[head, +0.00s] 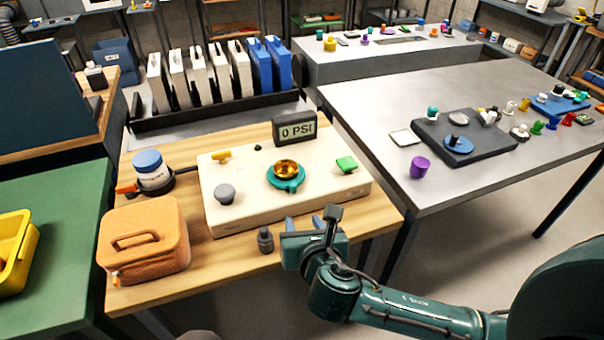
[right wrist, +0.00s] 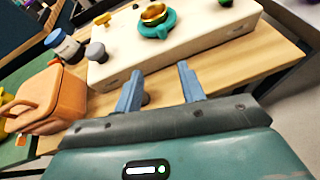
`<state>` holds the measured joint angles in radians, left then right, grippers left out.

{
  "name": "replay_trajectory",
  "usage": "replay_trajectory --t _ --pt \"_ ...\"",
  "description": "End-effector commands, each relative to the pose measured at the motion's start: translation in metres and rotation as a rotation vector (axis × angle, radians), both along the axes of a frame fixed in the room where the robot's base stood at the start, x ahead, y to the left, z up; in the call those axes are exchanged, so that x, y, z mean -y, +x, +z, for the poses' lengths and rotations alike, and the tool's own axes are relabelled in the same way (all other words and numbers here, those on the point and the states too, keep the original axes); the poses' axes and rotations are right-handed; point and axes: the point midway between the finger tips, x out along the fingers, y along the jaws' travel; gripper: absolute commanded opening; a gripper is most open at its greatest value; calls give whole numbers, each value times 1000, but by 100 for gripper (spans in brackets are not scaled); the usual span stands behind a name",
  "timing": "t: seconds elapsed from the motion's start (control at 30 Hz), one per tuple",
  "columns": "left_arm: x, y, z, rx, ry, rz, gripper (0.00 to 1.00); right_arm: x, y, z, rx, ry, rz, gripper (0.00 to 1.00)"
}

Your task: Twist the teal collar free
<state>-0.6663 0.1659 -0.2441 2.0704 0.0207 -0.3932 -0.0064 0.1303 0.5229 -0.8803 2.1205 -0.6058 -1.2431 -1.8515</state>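The teal collar (head: 286,177) sits on top of the cream box (head: 240,180), around the base of an amber dome (head: 285,167). It also shows at the top of the right wrist view (right wrist: 155,28), with the gold rim of the dome above it. My right gripper (head: 303,222) is in front of the box's near edge, apart from the collar. In the right wrist view its two blue fingers (right wrist: 159,82) stand wide apart with nothing between their tips. My left gripper is in neither view.
The box carries a grey knob (head: 225,193), a green knob (head: 346,164), a yellow lever (head: 221,155) and a display reading 0 PSI (head: 295,129). A small dark grey peg (head: 265,240) stands before it. An orange case (head: 143,239) and blue-lidded jar (head: 152,170) are left.

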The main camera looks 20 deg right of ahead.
Motion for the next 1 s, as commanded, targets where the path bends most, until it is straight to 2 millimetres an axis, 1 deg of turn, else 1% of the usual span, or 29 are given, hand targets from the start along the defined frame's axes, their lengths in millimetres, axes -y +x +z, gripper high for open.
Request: replay_trajectory --t 0.1,0.27,0.37,0.6,0.7,0.83,1.0 --pt "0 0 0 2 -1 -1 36 3 3 5 14 -77 15 40" --pt "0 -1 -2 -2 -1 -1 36 5 14 2 17 -94 16 40" --pt "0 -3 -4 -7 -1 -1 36 7 29 -4 17 -94 14 40" --pt "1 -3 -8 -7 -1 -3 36 13 76 -25 16 -91 14 40" --pt "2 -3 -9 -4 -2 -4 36 15 93 -33 15 -91 14 40" --pt "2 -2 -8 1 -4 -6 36 16 110 -40 14 -89 15 40" --pt "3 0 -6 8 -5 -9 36 18 121 -45 14 -88 16 40"
